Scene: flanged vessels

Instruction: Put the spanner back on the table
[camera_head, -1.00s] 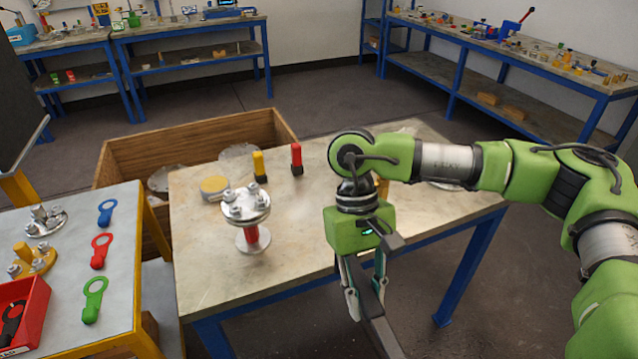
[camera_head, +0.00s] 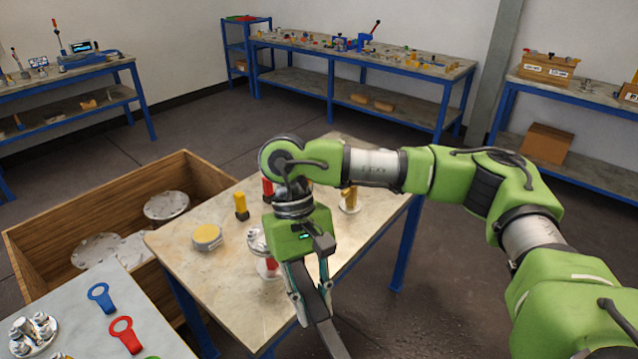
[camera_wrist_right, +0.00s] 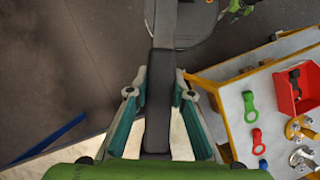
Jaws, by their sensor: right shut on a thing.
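My right gripper (camera_head: 312,292) is shut on the spanner (camera_head: 326,335), a long dark grey bar. It slants down past the front edge of the stone-topped table (camera_head: 232,300), and its lower end is cut off by the frame.
A flanged vessel (camera_head: 256,240) on the table is partly hidden behind my right gripper. A yellow-topped disc (camera_head: 207,235) and a yellow-black piece (camera_head: 241,206) stand left of it. A wooden crate (camera_head: 60,222) and a side table with coloured rings (camera_head: 100,297) lie left.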

